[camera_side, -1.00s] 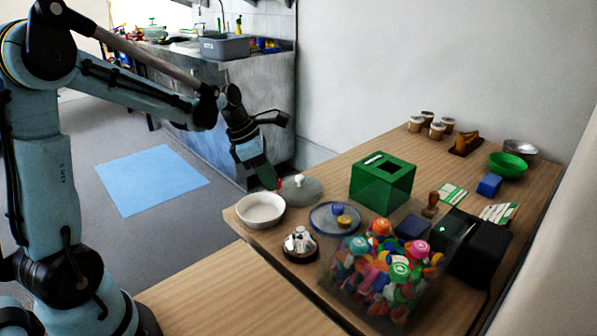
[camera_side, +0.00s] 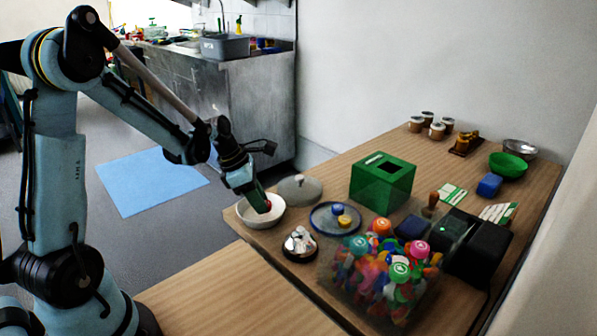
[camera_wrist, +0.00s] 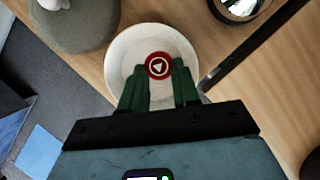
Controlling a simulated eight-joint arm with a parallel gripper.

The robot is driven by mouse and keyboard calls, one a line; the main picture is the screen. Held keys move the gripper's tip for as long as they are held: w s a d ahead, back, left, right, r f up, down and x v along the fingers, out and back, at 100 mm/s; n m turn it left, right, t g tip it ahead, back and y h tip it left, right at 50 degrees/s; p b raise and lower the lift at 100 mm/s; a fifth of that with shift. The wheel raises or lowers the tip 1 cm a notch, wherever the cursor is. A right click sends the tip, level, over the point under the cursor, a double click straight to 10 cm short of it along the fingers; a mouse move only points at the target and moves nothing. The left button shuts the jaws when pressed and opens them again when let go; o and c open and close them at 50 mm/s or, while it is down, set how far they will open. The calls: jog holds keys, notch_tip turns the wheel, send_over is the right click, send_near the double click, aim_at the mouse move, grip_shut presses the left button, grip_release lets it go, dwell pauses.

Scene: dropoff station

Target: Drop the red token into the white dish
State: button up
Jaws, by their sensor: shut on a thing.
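The white dish (camera_side: 247,216) stands near the left end of the wooden table; it also shows in the wrist view (camera_wrist: 122,50). My gripper (camera_side: 264,208) points down over the dish, its green fingers over the dish's opening. In the wrist view, my gripper (camera_wrist: 159,75) is shut on the red token (camera_wrist: 158,66), a round disc with a pale triangle mark. The token is held between the fingertips, over the inside of the dish. I cannot tell whether it touches the dish's floor. In the side view the token (camera_side: 267,206) is mostly hidden by the fingers.
A green slotted box (camera_side: 382,183) and a clear bin of colourful pieces (camera_side: 385,275) stand farther right.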

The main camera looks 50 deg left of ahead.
jog(key=o, duration=1.1)
jog(key=shift+c, duration=0.2)
jog(key=v, duration=1.2)
jog(key=shift+w+r, duration=0.1)
jog(key=s+d+m+t+y, duration=0.1)
jog(key=s+d+m, duration=0.2)
jog(key=d+m, duration=0.4)
jog(key=s+d+m+t+y, duration=0.1)
jog(key=d+m, duration=0.7)
jog(key=m, duration=1.3)
jog(key=shift+s+f+m+t+y, duration=0.45)
jog(key=shift+s+t, duration=0.25)
jog(key=shift+s, duration=0.25)
